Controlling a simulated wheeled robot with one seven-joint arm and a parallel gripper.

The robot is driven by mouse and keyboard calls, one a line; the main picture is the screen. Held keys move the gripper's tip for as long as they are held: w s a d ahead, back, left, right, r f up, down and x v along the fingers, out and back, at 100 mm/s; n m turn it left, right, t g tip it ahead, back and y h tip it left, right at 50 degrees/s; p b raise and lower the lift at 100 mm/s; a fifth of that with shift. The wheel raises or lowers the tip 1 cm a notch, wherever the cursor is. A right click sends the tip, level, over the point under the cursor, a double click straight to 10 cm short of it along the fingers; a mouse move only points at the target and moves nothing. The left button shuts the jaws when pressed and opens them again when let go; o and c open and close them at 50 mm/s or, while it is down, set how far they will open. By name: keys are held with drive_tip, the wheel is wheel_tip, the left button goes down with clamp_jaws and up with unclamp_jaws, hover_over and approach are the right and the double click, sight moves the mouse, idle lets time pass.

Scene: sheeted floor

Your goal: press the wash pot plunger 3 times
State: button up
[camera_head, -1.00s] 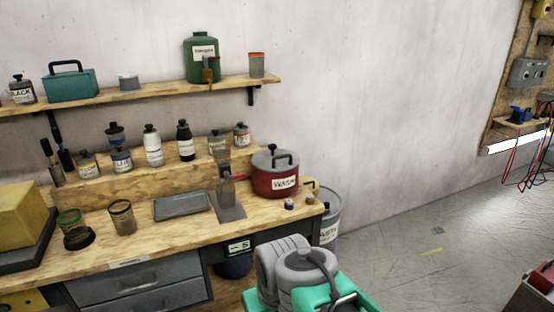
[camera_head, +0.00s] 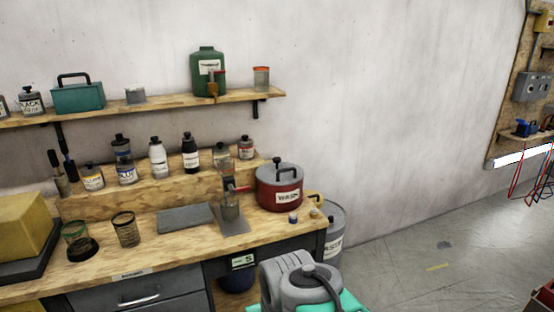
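The wash pot (camera_head: 279,191) is a red pot with a grey lid and a white label reading WASH. It stands upright at the right end of the wooden workbench (camera_head: 185,243). A small black knob on a short stem (camera_head: 277,160), which looks like the plunger, rises from the lid beside a dark arched handle. The knob stands clear of the lid. My folded grey and green arm shows at the bottom edge, in front of the bench and below the pot. My gripper cannot be made out.
A grey waste bin (camera_head: 334,232) is beside the bench. A shelf (camera_head: 160,102) with bottles hangs above. Floor is open at right.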

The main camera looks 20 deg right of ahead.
clamp_jaws()
idle(1.4)
